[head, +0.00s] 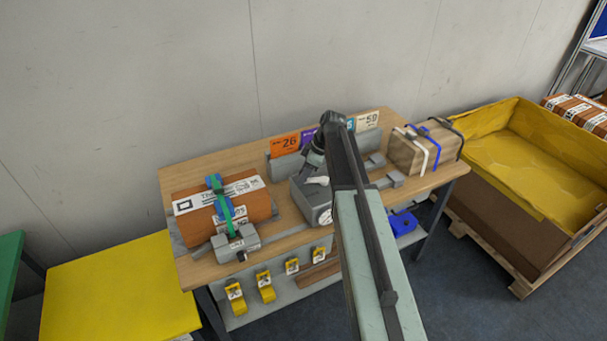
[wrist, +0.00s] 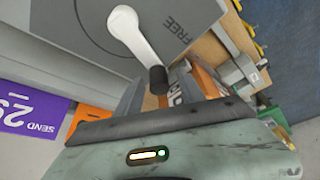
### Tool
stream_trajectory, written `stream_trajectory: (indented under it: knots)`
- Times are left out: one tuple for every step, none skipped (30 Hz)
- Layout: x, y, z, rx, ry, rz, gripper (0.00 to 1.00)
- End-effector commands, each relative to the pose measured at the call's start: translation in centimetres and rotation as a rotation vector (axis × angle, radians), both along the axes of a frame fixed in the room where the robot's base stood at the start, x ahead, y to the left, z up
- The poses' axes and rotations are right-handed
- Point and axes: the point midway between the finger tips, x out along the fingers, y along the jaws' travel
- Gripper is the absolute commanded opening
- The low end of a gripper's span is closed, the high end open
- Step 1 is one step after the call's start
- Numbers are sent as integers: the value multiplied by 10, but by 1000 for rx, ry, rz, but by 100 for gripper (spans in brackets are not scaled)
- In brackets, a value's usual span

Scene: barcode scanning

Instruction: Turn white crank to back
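The white crank (head: 317,181) sits on top of a grey box (head: 312,200) with a round dial on its front, near the middle of the table (head: 200,262). In the wrist view the white crank arm (wrist: 132,32) runs from its hub down to a dark knob (wrist: 158,80), beside the word FREE on the grey box (wrist: 75,38). My gripper (wrist: 158,90) is at the knob, with its fingers spread on either side of it. The fingers look open; whether one touches the knob is unclear. In the head view my arm hides part of the box's right side.
An orange parcel (head: 185,205) with a green strap is at the table's left. A wooden box (head: 405,155) with straps is at the right. Numbered cards (head: 285,143) stand along the back. A yellow-lined crate (head: 520,150) is beyond the table's right end.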

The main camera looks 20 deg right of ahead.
Motion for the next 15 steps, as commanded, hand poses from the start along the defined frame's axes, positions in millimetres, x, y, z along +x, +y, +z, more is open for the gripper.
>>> stream_trajectory:
  knots:
    - [0,1,0,1,0,0,46]
    - [0,1,0,1,-1,1,46]
    - [0,1,0,1,0,1,46]
    - [0,1,1,1,0,1,46]
    - [0,1,1,2,0,1,46]
    - [0,1,3,2,0,1,46]
    - [0,0,6,2,0,1,46]
    - [-1,0,9,2,0,0,46]
    - [-2,-2,13,2,0,0,46]
    - [-2,-3,18,2,0,0,46]
    - [-3,-4,22,2,0,0,46]
    - [-4,-7,29,2,0,0,46]
    - [-5,-8,35,2,-1,0,46]
    - [-6,-11,41,2,-1,0,46]
    - [-8,-13,49,1,0,0,46]
